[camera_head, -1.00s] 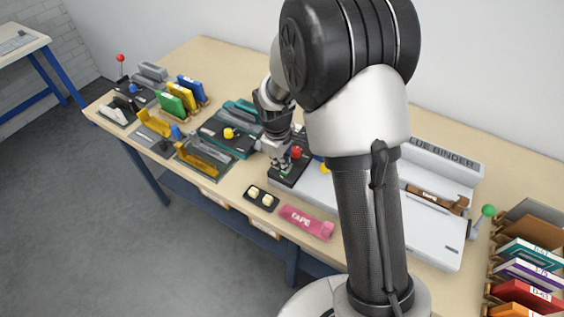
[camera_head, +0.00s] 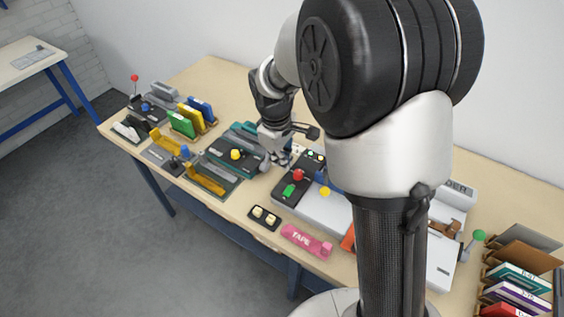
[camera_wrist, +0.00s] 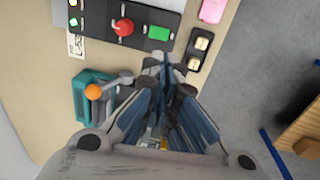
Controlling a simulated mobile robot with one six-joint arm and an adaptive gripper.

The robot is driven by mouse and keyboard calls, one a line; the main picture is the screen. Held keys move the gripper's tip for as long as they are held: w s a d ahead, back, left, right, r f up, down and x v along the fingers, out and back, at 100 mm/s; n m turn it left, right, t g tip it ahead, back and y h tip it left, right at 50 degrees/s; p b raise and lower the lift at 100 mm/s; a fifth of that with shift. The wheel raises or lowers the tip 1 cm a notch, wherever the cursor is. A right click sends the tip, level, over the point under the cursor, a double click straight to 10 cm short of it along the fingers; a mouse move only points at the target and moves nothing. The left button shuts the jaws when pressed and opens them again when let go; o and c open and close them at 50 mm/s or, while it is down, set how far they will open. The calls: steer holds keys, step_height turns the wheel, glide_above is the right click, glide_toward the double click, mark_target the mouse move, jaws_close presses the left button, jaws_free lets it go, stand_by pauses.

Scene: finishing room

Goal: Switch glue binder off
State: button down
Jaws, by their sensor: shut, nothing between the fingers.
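The glue binder (camera_head: 318,209) is a long white machine on the bench, partly hidden behind my arm. At its left end is a black control panel (camera_head: 282,199) with a red knob (camera_head: 298,175), a green switch (camera_head: 289,190) and small pale lights (camera_head: 310,154). The wrist view shows the panel's red knob (camera_wrist: 123,27) and green switch (camera_wrist: 159,33) at the top. Whether the switch is on or off I cannot tell. My gripper (camera_head: 283,160) is shut and empty, above and behind the panel's left side, apart from the switch. It also shows in the wrist view (camera_wrist: 172,75).
A teal machine (camera_head: 227,152) with an orange-yellow knob stands just left of my gripper. A black tray (camera_head: 264,218) with two cream pieces and a pink tape dispenser (camera_head: 307,242) lie in front of the binder. Book racks (camera_head: 514,275) stand at the right.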

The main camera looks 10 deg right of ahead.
mark_target(287, 187)
steer(key=shift+w+d+r, duration=0.25)
steer(key=shift+w+d, duration=0.2)
steer(key=shift+w, duration=0.15)
steer(key=f+b, duration=0.1)
steer(key=f, duration=0.3)
steer(key=f+b, duration=0.2)
steer(key=f, duration=0.2)
steer(key=w+d+f+b, duration=0.1)
steer(key=f+b, duration=0.1)
steer(key=f, duration=0.3)
steer(key=shift+f, duration=0.1)
steer(key=shift+w+d+f, duration=0.1)
steer(key=shift+f, duration=0.25)
steer(key=shift+d+f, duration=0.1)
steer(key=shift+f, duration=0.25)
